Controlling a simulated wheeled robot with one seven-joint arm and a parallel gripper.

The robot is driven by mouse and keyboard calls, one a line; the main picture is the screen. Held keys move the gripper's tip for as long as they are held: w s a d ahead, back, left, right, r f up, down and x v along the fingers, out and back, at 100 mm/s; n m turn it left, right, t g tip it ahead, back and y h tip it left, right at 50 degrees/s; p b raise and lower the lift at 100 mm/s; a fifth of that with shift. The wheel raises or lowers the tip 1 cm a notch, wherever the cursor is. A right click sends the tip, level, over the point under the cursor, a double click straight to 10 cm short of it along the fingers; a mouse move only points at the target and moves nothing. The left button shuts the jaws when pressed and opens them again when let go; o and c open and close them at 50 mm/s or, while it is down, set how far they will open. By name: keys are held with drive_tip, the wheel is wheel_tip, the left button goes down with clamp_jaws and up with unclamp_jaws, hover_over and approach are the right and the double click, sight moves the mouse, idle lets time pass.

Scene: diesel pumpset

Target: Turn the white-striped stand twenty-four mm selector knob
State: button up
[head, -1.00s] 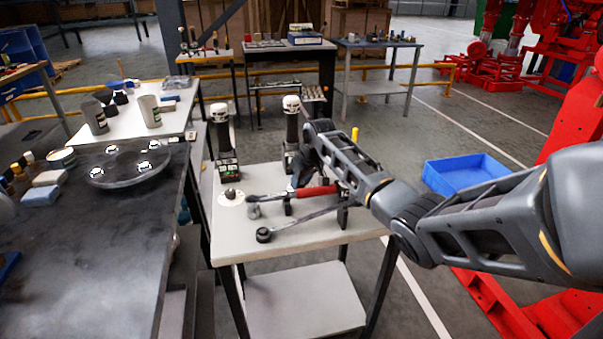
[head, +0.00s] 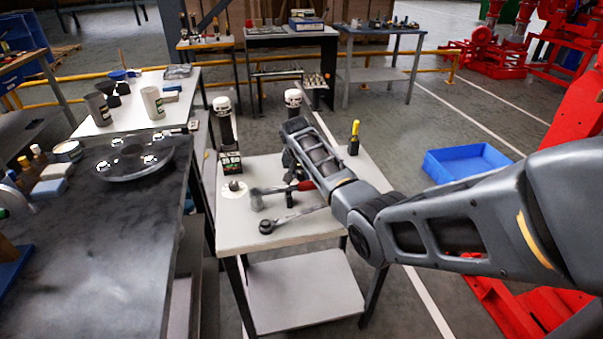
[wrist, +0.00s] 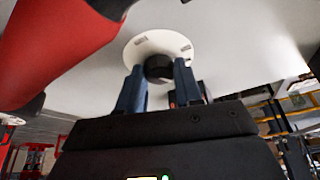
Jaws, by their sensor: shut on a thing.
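In the wrist view a dark round knob (wrist: 158,66) sits at the middle of a white disc (wrist: 142,46) with small dark markings. The two blue fingers of my gripper (wrist: 159,72) stand on either side of the knob and are shut on it. I cannot make out a white stripe or the knob's turn angle. A second white disc with a grey knob (head: 234,186) is uncovered at the left of the light table (head: 290,235).
A large red handle (wrist: 50,50) passes close beside my gripper. Tools with grey metal shafts (head: 268,227) lie on the light table. Two dark posts with white tops (head: 222,105) (head: 293,97) stand at its back. A yellow-handled tool (head: 354,133) stands at right. A blue bin (head: 465,163) is on the floor.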

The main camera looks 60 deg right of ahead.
drive_tip(key=shift+m, duration=0.4)
drive_tip(key=o, duration=1)
drive_tip(key=shift+o, duration=0.2)
drive_tip(key=w+v, duration=0.1)
drive_tip(key=v, duration=0.6)
drive_tip(key=shift+s+a+r, duration=0.2)
drive_tip(key=shift+s+r, duration=0.2)
drive_tip(key=shift+s, duration=0.1)
